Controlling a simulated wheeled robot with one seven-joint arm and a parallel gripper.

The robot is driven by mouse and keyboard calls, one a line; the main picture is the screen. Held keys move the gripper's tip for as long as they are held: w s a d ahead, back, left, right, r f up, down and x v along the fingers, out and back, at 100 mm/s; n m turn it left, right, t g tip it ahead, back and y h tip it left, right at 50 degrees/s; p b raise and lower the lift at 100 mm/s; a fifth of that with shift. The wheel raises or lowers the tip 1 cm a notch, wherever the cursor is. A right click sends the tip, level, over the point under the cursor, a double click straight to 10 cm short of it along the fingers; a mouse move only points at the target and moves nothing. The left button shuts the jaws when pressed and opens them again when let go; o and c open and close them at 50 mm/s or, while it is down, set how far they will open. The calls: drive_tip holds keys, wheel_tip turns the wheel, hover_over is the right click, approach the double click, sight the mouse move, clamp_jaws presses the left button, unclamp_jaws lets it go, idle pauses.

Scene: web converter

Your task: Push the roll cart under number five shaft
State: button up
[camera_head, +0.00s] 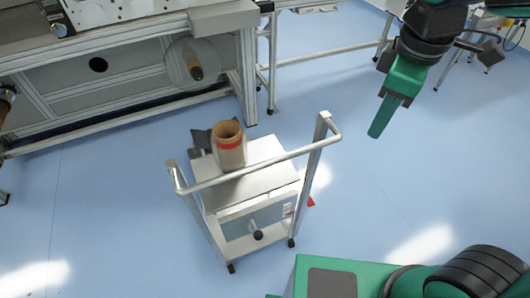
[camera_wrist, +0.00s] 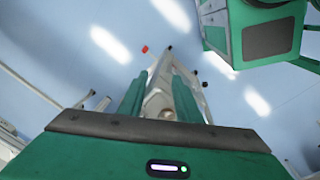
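The roll cart (camera_head: 258,187) stands on the floor in the middle of the head view. It has a white top, a silver push handle (camera_head: 262,160) on the near side and dark wheels. A brown roll core (camera_head: 229,145) with a red band stands upright on it. Behind it, a shaft end (camera_head: 196,72) with a clear disc sticks out of the machine; no number is readable. My gripper (camera_head: 376,134) is in the air to the right of the cart, apart from it. In the wrist view its two green fingers (camera_wrist: 160,82) are spread, and part of the cart shows beyond them.
The long grey machine (camera_head: 125,70) runs along the upper left, its legs on the floor. A metal frame (camera_head: 325,50) continues to its right. Blue floor (camera_head: 110,215) is clear on both sides of the cart. Another shaft end (camera_head: 5,95) shows at the far left.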

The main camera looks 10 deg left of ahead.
drive_tip(key=s+a+r+n, duration=0.1)
drive_tip(key=s+a+n, duration=0.1)
drive_tip(key=a+n, duration=0.5)
drive_tip(key=n+y, duration=0.1)
drive_tip(key=n, duration=0.4)
approach(264, 163)
drive_tip(key=shift+m, duration=0.3)
drive_tip(key=f, duration=0.5)
drive_tip(key=w+f, duration=0.1)
drive_tip(key=f, duration=0.1)
drive_tip(key=shift+a+f, duration=0.2)
drive_tip(key=shift+f, duration=0.2)
